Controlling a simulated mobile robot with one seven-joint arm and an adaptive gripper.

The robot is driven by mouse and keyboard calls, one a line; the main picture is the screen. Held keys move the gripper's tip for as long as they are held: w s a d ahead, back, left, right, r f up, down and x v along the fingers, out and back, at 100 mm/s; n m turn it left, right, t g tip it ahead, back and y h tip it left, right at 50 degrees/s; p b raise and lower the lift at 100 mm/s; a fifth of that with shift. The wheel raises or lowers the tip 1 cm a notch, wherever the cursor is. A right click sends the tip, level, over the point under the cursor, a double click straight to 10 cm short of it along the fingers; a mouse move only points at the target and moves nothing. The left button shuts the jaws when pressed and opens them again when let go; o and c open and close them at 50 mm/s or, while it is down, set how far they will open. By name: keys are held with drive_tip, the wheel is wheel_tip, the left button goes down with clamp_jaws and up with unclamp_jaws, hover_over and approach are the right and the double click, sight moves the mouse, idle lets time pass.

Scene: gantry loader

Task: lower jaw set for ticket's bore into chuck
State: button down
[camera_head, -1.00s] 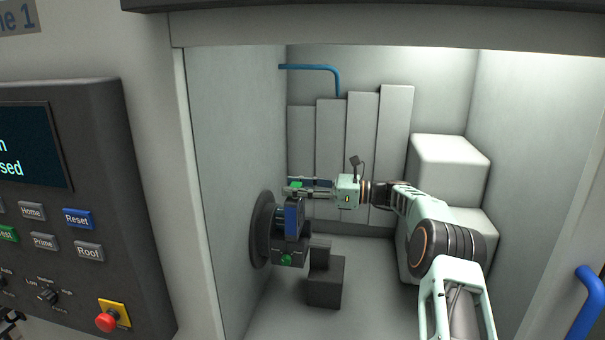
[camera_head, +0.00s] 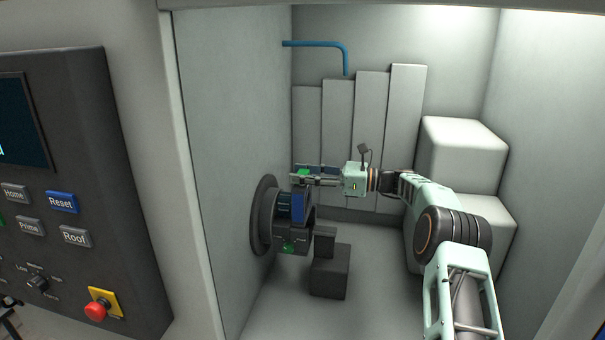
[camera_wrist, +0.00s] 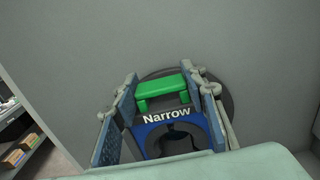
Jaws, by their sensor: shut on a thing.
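My gripper (camera_head: 303,178) is shut on the jaw set, with one finger on each side in the wrist view. The jaw set has a green handle (camera_wrist: 160,88) on top, a label reading "Narrow" (camera_wrist: 166,115) and a blue body (camera_wrist: 150,138) around a dark opening. In the head view its blue body (camera_head: 300,206) hangs below the fingers, in front of the round dark chuck (camera_head: 263,216) on the left wall. A dark block with a green spot (camera_head: 288,248) shows below it. I cannot tell how far the set is seated. No ticket is readable.
A dark stepped block (camera_head: 330,270) stands on the machine floor below and right of the chuck. White boxes (camera_head: 463,150) are stacked at the back right. A blue pipe (camera_head: 318,44) runs high at the back. The control panel (camera_head: 60,190) is outside, left.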

drive_tip(key=shift+f+b, duration=1.05)
drive_tip(key=shift+f, duration=2.45)
drive_tip(key=c, duration=1.2)
unclamp_jaws()
drive_tip(key=shift+o, duration=0.5)
drive_tip(key=shift+f, duration=0.15)
wheel_tip(320, 180, up, 10)
drive_tip(key=shift+r, duration=0.15)
drive_tip(key=shift+r, duration=0.1)
